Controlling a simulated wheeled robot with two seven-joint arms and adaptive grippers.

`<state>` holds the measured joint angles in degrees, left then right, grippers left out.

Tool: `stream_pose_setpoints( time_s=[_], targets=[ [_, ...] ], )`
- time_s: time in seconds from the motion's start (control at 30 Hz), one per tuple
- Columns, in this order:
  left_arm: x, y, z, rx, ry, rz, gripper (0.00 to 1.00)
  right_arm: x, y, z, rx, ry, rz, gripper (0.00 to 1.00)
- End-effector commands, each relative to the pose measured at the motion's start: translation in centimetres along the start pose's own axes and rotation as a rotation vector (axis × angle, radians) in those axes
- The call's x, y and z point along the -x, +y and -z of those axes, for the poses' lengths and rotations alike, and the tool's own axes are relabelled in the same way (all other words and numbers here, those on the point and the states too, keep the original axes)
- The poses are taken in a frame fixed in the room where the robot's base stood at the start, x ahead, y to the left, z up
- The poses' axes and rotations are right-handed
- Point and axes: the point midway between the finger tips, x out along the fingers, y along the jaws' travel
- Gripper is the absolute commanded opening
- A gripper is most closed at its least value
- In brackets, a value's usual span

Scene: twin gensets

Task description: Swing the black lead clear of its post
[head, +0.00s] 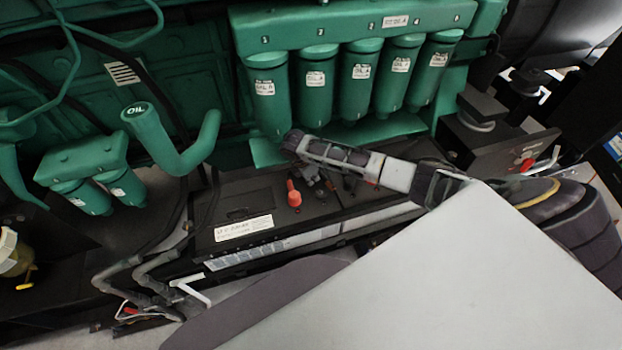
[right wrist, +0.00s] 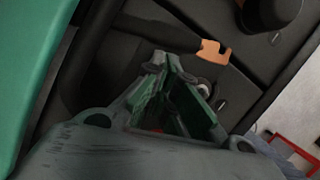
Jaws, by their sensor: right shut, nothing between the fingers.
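My right gripper (head: 316,180) is over the battery's far edge, below the green filters. In the right wrist view its fingers (right wrist: 170,68) are closed together with nothing between them. A copper-coloured lug (right wrist: 211,52) lies just past the fingertips to the upper right. It appears to end the black lead (right wrist: 178,28), which is hard to tell from the dark battery top. A small bright metal piece, seemingly the post (right wrist: 203,88), shows beside the fingers, apart from the lug in the picture. In the head view my gripper and arm hide this spot. My left gripper is not in view.
The black battery (head: 240,205) carries a red-capped terminal (head: 293,194) left of my gripper. Several green oil filters (head: 316,88) hang close behind my arm. A green oil filler pipe (head: 160,140) stands to the left. A red-marked switch box (head: 500,150) is at the right.

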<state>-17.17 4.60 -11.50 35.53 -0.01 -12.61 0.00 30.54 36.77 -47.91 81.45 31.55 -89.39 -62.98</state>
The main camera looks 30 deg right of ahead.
Motion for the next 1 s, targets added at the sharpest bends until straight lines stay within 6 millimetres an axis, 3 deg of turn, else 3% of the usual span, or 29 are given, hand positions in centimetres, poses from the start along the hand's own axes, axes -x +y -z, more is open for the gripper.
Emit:
stream_pose_setpoints(
  time_s=[0.53, 1.0],
  targets=[
    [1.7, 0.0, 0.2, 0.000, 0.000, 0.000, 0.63, -0.3, -0.2, -1.1, 0.036, -0.002, -0.010, 0.00],
    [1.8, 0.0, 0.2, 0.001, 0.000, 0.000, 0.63, -0.5, -0.1, -1.5, 0.039, -0.006, -0.013, 0.00]
  ],
)
